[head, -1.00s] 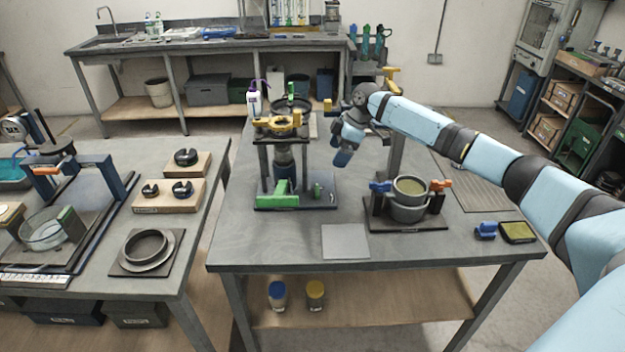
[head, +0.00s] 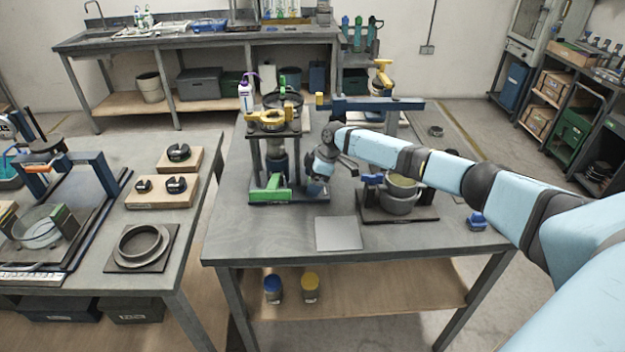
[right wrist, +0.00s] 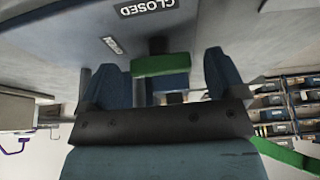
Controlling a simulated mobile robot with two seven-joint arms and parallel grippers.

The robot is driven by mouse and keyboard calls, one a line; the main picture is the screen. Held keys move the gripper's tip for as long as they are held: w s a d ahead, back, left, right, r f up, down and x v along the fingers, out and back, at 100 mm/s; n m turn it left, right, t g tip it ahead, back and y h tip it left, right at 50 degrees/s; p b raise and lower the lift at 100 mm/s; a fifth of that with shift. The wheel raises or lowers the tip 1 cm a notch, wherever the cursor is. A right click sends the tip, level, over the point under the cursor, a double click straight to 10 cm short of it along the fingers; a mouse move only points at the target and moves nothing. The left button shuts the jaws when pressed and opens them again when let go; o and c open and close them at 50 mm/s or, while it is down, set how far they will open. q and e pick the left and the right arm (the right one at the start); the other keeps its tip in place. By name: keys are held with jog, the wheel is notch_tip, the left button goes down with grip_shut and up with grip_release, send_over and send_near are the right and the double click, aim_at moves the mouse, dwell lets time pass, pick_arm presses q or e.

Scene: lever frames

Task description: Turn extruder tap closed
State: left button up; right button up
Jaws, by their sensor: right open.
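The extruder (head: 277,160) stands on the table, with a yellow ring on top and a green block (head: 270,188) on its base plate. My right gripper (head: 316,187) is low at the right side of that base, pointing down. In the right wrist view the gripper (right wrist: 163,75) is open, and the green tap handle (right wrist: 162,65) shows between its two fingers, with gaps on both sides. A CLOSED label (right wrist: 147,7) and a smaller OPEN label (right wrist: 112,45) show on the plate; the handle is nearer OPEN. In the head view my gripper hides the tap.
A grey square plate (head: 338,234) lies in front. A blue piece (head: 477,221) sits near the right edge. The table's front left is clear.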

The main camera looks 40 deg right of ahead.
jog(key=c, duration=0.9)
jog(key=shift+r, duration=0.1)
